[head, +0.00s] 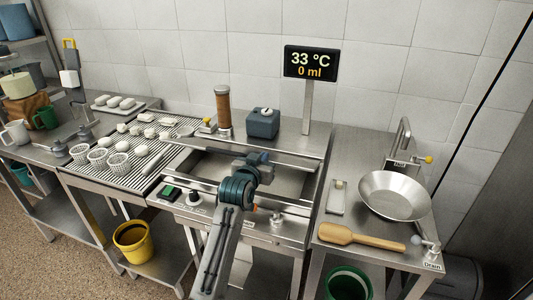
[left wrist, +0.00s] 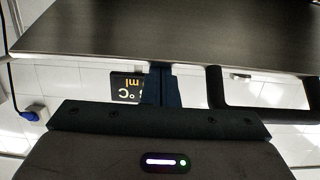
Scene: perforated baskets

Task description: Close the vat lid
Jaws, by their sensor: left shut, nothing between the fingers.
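The steel vat (head: 204,169) stands in the middle of the head view, its rectangular basin open to view. A flat steel panel along its back edge (head: 285,160) looks like the raised lid. My left gripper (head: 262,158) reaches over the basin from the front, shut and empty, near that panel. In the left wrist view, a broad brushed-metal plate (left wrist: 150,30) fills the top, with a dark looped handle (left wrist: 265,103) at its right. The shut fingers (left wrist: 162,70) end near the plate's edge; I cannot tell whether they touch. My right gripper is out of view.
A display (head: 310,62) reading 33 °C and 0 ml stands behind the vat. A brown cylinder (head: 223,110) and a blue box (head: 262,123) stand behind the panel. A ribbed draining table with white baskets (head: 118,166) is left; a metal bowl (head: 394,196) and wooden paddle (head: 360,237) are right.

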